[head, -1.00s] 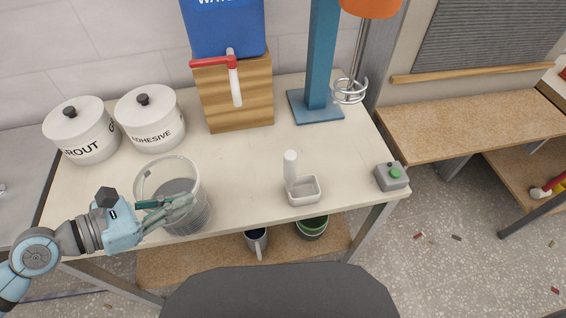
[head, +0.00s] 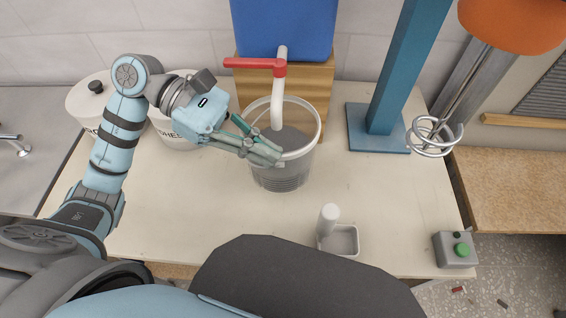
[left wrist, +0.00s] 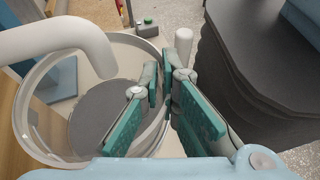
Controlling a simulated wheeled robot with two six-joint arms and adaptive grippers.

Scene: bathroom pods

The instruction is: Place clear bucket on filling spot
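The clear bucket (head: 283,176) is upright at the front of the wooden block (head: 315,88), with its opening around and under the white spout (head: 279,98). A grey round bottom shows through its clear wall. My left gripper (head: 268,155) reaches in from the left and is shut on the bucket's near wall. The left wrist view shows its green-padded fingers (left wrist: 161,85) on either side of the wall of the bucket (left wrist: 62,80), with the spout (left wrist: 60,38) over the opening. I cannot tell whether the bucket touches the table. My right gripper is not in view.
The blue water tank (head: 285,25) sits above the block, with a red tap handle (head: 250,64). A blue post (head: 385,75) and wire whisk (head: 434,136) stand to the right. A white brush holder (head: 342,241) and green-button box (head: 455,250) are near the front edge.

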